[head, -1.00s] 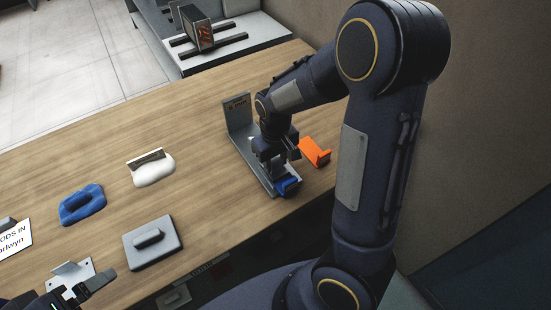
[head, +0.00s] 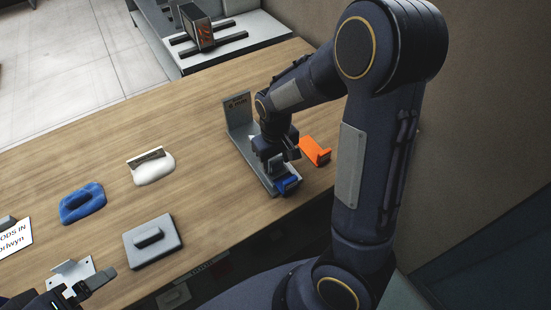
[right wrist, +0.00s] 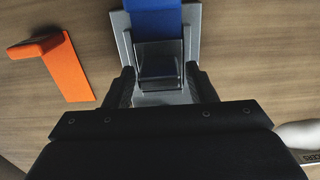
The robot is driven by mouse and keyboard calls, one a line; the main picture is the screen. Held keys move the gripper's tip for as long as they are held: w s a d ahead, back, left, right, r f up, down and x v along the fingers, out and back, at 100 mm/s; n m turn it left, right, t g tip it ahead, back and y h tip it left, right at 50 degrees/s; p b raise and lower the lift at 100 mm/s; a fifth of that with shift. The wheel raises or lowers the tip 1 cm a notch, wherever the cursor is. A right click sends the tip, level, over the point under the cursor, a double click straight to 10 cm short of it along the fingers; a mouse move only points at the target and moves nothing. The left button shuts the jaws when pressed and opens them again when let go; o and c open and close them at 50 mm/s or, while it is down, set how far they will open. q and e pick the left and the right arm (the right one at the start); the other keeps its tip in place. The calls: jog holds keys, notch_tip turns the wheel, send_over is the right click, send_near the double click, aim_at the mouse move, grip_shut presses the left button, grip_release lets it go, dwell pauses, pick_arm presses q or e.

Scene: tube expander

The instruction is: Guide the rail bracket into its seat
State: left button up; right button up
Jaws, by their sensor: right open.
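A grey fixture (head: 239,114) with an upright back plate and a long base stands on the wooden table. A blue bracket (head: 288,185) sits at the base's near end; it also shows at the top of the right wrist view (right wrist: 155,22). My right gripper (head: 277,165) is over the fixture's base, beside the blue bracket. In the right wrist view its open fingers (right wrist: 163,90) stand on either side of a dark grey block-like part (right wrist: 158,58) in line with the bracket. Contact cannot be told. My left gripper (head: 88,288) is partly cut off at the bottom left.
An orange L-shaped piece (head: 315,151) lies right of the fixture, close to my right gripper. A white mound-like holder (head: 152,172), a blue one (head: 82,204) and a grey block (head: 152,243) stand to the left. The table between them and the fixture is clear.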

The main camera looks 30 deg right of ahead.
jog(key=shift+r, duration=0.15)
jog(key=shift+r+p, duration=1.55)
jog(key=shift+r, duration=0.05)
jog(key=o, duration=0.6)
jog(key=shift+c, duration=0.2)
jog(key=o, duration=0.5)
